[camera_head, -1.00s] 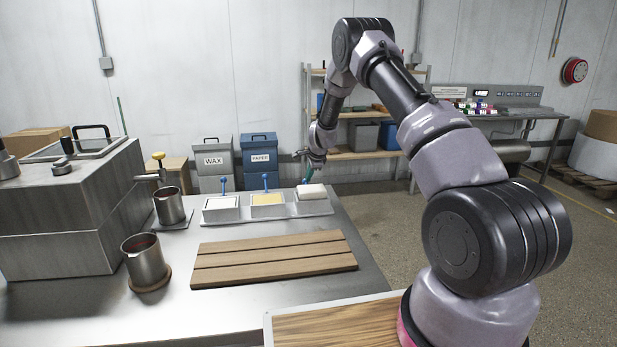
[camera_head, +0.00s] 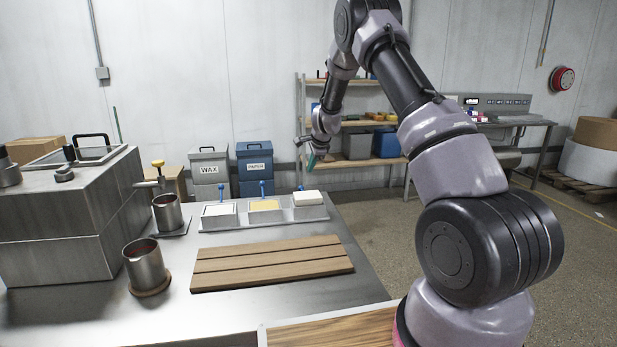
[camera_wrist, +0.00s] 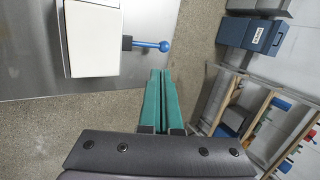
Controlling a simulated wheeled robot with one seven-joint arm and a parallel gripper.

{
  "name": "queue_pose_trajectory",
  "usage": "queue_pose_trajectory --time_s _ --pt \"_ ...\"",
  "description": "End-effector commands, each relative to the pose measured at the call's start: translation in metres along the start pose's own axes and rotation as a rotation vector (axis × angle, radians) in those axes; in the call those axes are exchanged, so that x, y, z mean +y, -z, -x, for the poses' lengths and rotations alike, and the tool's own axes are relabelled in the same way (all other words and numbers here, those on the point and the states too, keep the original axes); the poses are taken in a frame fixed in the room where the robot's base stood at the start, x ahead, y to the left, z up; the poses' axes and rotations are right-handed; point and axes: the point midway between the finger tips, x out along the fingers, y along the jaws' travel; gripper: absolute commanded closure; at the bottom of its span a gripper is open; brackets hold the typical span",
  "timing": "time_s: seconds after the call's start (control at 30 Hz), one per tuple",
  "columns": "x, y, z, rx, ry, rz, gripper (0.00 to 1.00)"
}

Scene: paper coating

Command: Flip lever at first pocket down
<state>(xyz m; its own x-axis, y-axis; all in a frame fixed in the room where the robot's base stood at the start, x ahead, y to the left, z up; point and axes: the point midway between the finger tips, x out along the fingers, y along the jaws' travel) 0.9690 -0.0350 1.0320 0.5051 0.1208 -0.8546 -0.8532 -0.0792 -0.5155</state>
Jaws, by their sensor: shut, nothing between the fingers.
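The metal pocket tray (camera_head: 325,213) stands on the bench with three pockets. The left holds white sheet-like material (camera_head: 220,209), the middle something yellow (camera_head: 264,205), the right a white block (camera_head: 308,198). The left lever (camera_head: 221,189) and middle lever (camera_head: 262,189) stand upright with blue knobs. The right pocket's lever (camera_head: 301,188) barely shows behind the block; in the wrist view it points out from the block toward the bins, blue ball (camera_wrist: 165,46) at its end. Its exact tilt is unclear. My gripper (camera_head: 311,166) is above and beyond the tray's right end, green fingers (camera_wrist: 160,74) shut and empty, apart from the lever.
A slatted wooden board (camera_head: 270,262) lies in front of the tray. Metal cups (camera_head: 146,265) and a large steel box (camera_head: 60,225) stand to the left. The WAX bin (camera_head: 209,172) and PAPER bin (camera_head: 255,166) stand behind, and shelves (camera_head: 350,170) behind my arm.

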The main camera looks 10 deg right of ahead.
Motion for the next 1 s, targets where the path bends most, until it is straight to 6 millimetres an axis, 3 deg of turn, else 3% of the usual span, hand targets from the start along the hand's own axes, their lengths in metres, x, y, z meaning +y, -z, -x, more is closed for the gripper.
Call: queue_pose_trajectory --time_s 0.2,0.67,0.73,0.87,1.0 --pt "-0.007 0.001 0.029 0.0 0.001 0.0 1.0" --pt "-0.009 0.001 0.036 -0.001 0.0 0.001 1.0" --pt "-0.01 0.0 0.044 -0.003 0.004 0.009 1.0" --pt "-0.015 -0.004 0.087 -0.019 0.017 0.061 1.0" --pt "-0.012 -0.012 0.166 -0.045 0.037 0.171 1.0"
